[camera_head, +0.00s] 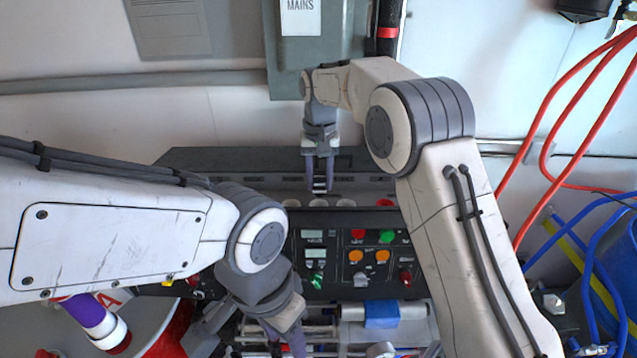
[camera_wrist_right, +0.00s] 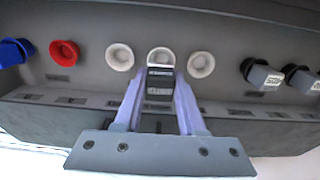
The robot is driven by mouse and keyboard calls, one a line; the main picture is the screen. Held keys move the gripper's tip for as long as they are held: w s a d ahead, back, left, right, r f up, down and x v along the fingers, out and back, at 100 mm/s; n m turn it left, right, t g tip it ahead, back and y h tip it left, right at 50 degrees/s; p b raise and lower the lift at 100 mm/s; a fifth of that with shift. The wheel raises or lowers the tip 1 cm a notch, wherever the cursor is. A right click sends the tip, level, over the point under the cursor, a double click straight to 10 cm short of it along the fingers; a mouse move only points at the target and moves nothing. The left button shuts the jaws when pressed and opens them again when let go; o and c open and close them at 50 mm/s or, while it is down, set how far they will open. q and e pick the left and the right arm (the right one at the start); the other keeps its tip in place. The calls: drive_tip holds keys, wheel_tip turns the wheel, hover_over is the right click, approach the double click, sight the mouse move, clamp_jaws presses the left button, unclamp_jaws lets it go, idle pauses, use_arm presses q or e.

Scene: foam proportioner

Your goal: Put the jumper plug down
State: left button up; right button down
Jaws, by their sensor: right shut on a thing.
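My right gripper (camera_head: 320,188) reaches down to the dark ledge at the back of the console. In the right wrist view its two purple fingers (camera_wrist_right: 160,108) are shut on a dark block-shaped jumper plug (camera_wrist_right: 160,86) with pale lettering. The plug is at the middle white socket (camera_wrist_right: 161,56); I cannot tell if it is seated in it or just in front. In the head view the plug is mostly hidden between the fingers. My left gripper (camera_head: 284,349) is at the bottom edge, its fingertips partly cut off, so its opening is unclear.
White sockets (camera_wrist_right: 120,57) (camera_wrist_right: 201,64) flank the plug, with a red socket (camera_wrist_right: 64,53) and a blue one (camera_wrist_right: 14,52) to one side. Two grey-capped plugs (camera_wrist_right: 262,76) (camera_wrist_right: 302,79) sit at the other side. The control panel (camera_head: 350,262) has buttons; red hoses (camera_head: 560,120) hang at right.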

sight(319, 193)
drive_tip(key=shift+w+a+f, duration=0.15)
wheel_tip(319, 193, down, 3)
drive_tip(key=shift+f+p, duration=0.1)
drive_tip(key=shift+p, duration=1.1)
drive_tip(key=shift+f, duration=0.4)
drive_tip(key=c, duration=0.5)
unclamp_jaws()
